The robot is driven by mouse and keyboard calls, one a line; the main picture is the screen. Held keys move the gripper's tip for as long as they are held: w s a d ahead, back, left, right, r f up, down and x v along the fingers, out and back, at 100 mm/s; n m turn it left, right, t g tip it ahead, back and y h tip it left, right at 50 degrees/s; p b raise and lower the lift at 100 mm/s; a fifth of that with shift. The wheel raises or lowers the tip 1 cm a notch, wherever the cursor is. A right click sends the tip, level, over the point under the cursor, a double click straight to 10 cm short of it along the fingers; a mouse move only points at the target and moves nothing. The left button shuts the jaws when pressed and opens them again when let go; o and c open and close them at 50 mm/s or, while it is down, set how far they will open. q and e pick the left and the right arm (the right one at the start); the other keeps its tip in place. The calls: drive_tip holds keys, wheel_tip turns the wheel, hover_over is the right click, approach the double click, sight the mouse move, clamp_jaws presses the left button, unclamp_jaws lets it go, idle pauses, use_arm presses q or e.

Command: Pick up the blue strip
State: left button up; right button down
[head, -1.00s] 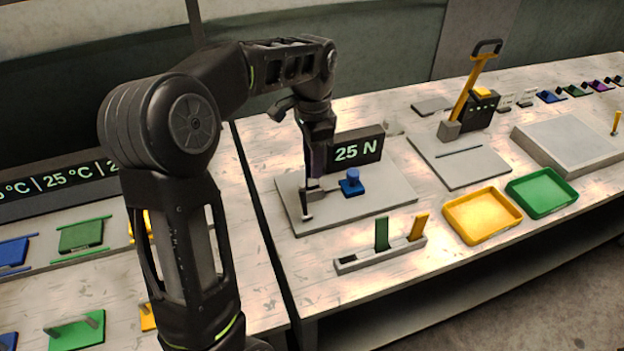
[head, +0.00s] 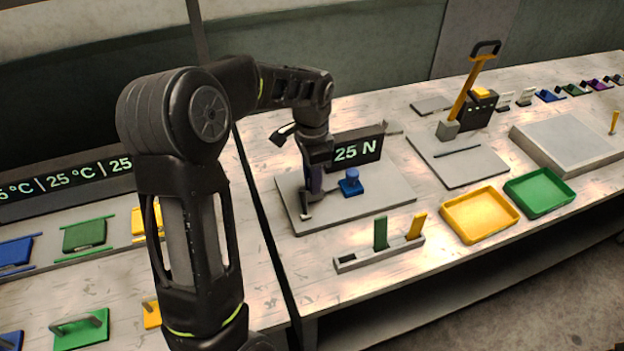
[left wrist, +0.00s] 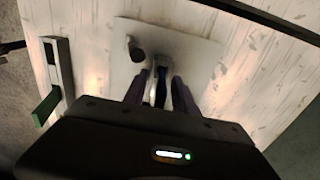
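My left gripper (head: 310,192) points down over the left part of a grey plate, beside a short dark post (head: 306,211). In the left wrist view its two purplish fingers (left wrist: 160,92) stand apart, on either side of a narrow dark blue piece (left wrist: 162,88) that looks like the blue strip. A pale grey part shows beside it; contact with the fingers cannot be made out. In the head view the gripper hides this piece. A blue knobbed block (head: 351,184) stands just right of the gripper. My right gripper is in neither view.
The grey plate (head: 385,197) carries a "25 N" display (head: 357,149) behind it. A rack (head: 352,262) in front holds a green strip (head: 380,233) and a yellow strip (head: 416,225). Yellow (head: 480,214) and green (head: 540,191) trays lie to the right, with a lever press (head: 470,95) behind.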

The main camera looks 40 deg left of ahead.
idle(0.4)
use_arm(q)
clamp_jaws()
idle(0.4)
